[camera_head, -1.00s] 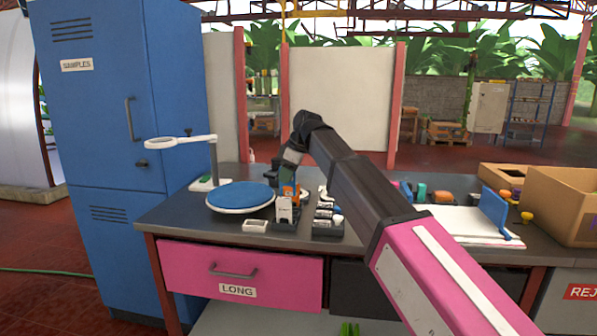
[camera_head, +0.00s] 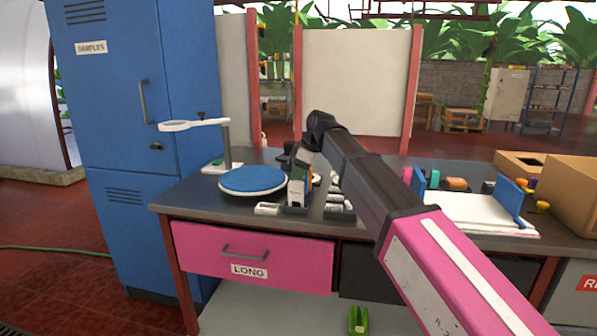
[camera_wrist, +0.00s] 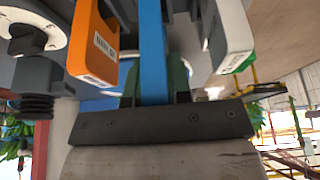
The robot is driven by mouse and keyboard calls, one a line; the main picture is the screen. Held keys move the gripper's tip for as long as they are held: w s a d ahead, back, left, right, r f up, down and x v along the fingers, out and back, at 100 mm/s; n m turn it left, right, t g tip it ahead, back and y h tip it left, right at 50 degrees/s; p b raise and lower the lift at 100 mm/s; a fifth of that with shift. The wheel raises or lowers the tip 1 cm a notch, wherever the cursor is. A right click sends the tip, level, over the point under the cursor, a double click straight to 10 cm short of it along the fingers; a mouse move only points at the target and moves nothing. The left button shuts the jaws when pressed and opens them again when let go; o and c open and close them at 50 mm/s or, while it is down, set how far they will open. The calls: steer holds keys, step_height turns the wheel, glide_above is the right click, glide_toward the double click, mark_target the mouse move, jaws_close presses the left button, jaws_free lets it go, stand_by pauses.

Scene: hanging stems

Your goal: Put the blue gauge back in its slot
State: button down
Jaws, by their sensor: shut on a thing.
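In the wrist view the blue gauge (camera_wrist: 152,50) is a long upright blue bar in the middle, with its upper end cut off by the frame. My gripper (camera_wrist: 156,88) is shut on it, with green finger parts on both sides. An orange gauge (camera_wrist: 93,45) with a white label is close on the left. A white-faced gauge (camera_wrist: 232,35) with a green edge is on the right. In the head view my gripper (camera_head: 303,160) is low over a dark rack (camera_head: 296,209) on the bench. The blue gauge cannot be made out there, and its slot is hidden.
A round blue-topped turntable (camera_head: 253,180) and a magnifier on a stand (camera_head: 226,145) are left of the rack. A small white tray (camera_head: 267,208) lies in front. A dark holder with white items (camera_head: 338,208) is close on the right. A cardboard box (camera_head: 565,200) stands far right.

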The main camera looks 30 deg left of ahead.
steer(key=shift+f, duration=1.45)
steer(key=c, duration=1)
jaws_free()
steer(key=shift+o, duration=0.2)
steer(key=v, duration=1)
steer(key=shift+r, duration=0.4)
